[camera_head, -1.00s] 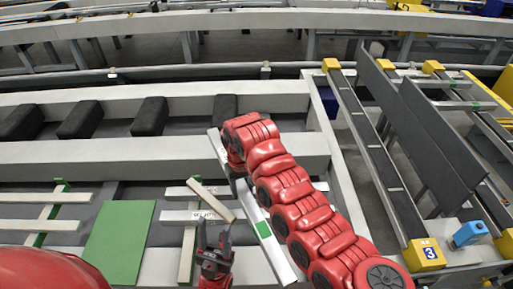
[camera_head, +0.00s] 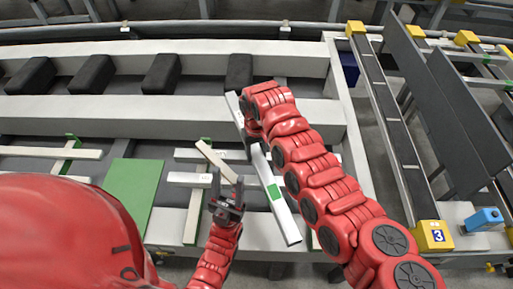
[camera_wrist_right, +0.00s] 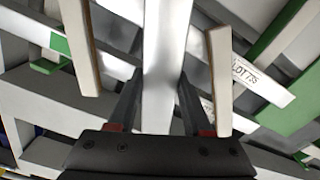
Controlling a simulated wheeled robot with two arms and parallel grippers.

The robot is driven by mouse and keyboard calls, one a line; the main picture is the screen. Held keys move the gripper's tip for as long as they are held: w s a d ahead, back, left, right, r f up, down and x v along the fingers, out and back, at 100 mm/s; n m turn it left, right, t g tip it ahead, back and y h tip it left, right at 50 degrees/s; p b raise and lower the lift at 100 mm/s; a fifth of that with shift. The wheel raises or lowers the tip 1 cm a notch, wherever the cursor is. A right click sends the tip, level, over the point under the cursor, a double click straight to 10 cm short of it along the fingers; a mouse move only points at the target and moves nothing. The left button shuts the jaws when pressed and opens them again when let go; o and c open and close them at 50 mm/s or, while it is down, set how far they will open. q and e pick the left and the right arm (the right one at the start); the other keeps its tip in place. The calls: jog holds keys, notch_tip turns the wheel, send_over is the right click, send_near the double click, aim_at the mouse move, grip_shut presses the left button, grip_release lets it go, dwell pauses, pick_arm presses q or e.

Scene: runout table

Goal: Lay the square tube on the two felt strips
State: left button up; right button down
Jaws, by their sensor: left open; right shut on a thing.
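The square tube (camera_head: 284,213) is a long pale bar with a green band, slanting in the head view. My right gripper (camera_wrist_right: 157,105) is shut on it. In the wrist view the tube (camera_wrist_right: 168,45) runs between its fingers. In the head view my right arm hides that grip. My left gripper (camera_head: 228,188) is open and empty, left of the tube, close to the lower end of a short pale piece (camera_head: 213,158). Narrow green-edged strips, one at left (camera_head: 70,158) and one in the middle (camera_head: 205,143), may be the felt strips; pale bars partly cover them.
A green panel (camera_head: 133,200) lies left of my left gripper. A labelled pale bar (camera_wrist_right: 255,78) shows in the wrist view. Several black blocks (camera_head: 160,75) line the back ledge. A rail with yellow ends (camera_head: 433,236) stands at right, with a blue item (camera_head: 484,219) beside it.

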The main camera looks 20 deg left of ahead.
aim_at(257, 152)
jog(key=shift+f, duration=0.55)
jog(key=shift+f+b, duration=0.8)
jog(key=shift+f, duration=0.2)
dwell(0.4)
jog(key=shift+c, duration=1.2)
grip_release()
notch_tip(257, 152, up, 7)
jog(key=b, duration=0.2)
jog(key=shift+b, duration=0.4)
notch_tip(257, 152, up, 10)
jog(key=b, duration=0.1)
jog(key=shift+r, duration=0.25)
